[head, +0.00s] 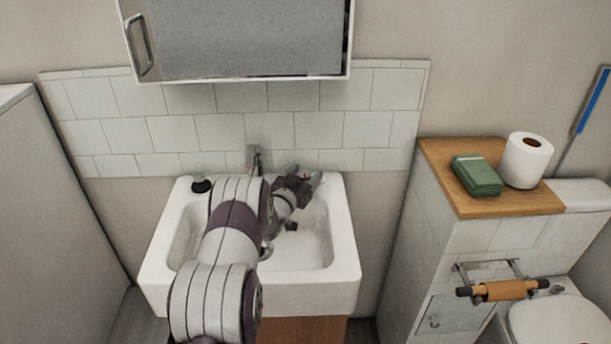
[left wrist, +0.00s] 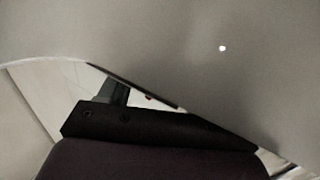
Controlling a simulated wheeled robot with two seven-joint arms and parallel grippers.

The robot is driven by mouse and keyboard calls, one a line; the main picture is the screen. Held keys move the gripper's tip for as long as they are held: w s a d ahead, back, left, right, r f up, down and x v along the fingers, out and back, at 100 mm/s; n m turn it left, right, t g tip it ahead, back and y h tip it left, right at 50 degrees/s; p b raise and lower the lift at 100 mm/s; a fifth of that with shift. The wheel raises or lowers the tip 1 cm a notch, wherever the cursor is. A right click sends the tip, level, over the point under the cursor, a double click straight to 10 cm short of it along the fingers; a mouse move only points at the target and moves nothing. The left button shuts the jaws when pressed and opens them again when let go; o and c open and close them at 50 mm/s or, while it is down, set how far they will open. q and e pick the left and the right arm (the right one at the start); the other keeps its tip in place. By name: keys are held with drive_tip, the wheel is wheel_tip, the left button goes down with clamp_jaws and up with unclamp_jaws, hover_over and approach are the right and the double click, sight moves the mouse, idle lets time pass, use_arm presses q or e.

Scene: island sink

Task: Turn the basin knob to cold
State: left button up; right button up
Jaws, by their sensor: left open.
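A white basin (head: 335,280) stands against the tiled wall in the head view. The upper part of its faucet (head: 254,157) shows at the back edge; my left arm hides the rest. I cannot make out the knob or its setting. My left gripper (head: 314,182) is over the right back part of the basin, to the right of the faucet, and open. I cannot tell whether it touches anything. The left wrist view shows a dark part of my gripper (left wrist: 150,127) close to a large pale surface. My right gripper is in neither view.
A mirror cabinet (head: 250,40) hangs above the basin. A small dark item (head: 201,185) sits on the basin's back left corner. To the right, a wooden-topped ledge (head: 470,190) holds a green pack (head: 477,176) and a toilet roll (head: 526,161). A toilet (head: 560,318) stands beyond.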

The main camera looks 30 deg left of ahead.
use_arm(q)
drive_tip(key=c, duration=1)
drive_tip(key=shift+o, duration=0.2)
drive_tip(key=shift+m+h, duration=0.3)
drive_tip(key=shift+h, duration=0.1)
drive_tip(key=shift+m+h+b, duration=0.35)
drive_tip(key=shift+m+h, duration=0.05)
drive_tip(key=shift+h, duration=0.3)
drive_tip(key=o, duration=1)
drive_tip(key=shift+c, duration=0.2)
drive_tip(key=shift+s, duration=0.1)
